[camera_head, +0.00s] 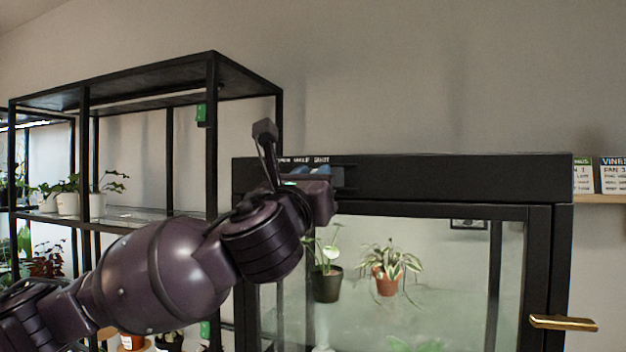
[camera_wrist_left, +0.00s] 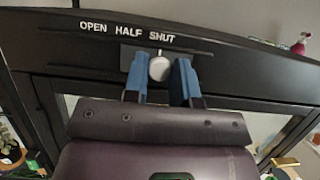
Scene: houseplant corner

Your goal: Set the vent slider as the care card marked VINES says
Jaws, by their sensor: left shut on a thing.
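The vent slider's pale round knob (camera_wrist_left: 159,68) shows in the left wrist view on the dark top bar of the glass cabinet. It sits below the word SHUT, the rightmost of the labels OPEN, HALF and SHUT (camera_wrist_left: 127,30). My left gripper (camera_wrist_left: 160,80) is shut on the knob, with a blue finger on each side. In the head view my left gripper (camera_head: 312,170) is at the top bar's left part and hides the knob. The care card marked VINES (camera_head: 613,177) is at the right edge, partly cut off; its smaller lines are not readable. My right gripper is not in view.
The glass cabinet (camera_head: 405,179) has potted plants behind its glass and a brass handle (camera_head: 563,323) at lower right. Another card (camera_head: 583,177) stands left of the VINES card on a wooden shelf (camera_head: 600,199). A black shelf rack (camera_head: 212,140) with plants stands at left.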

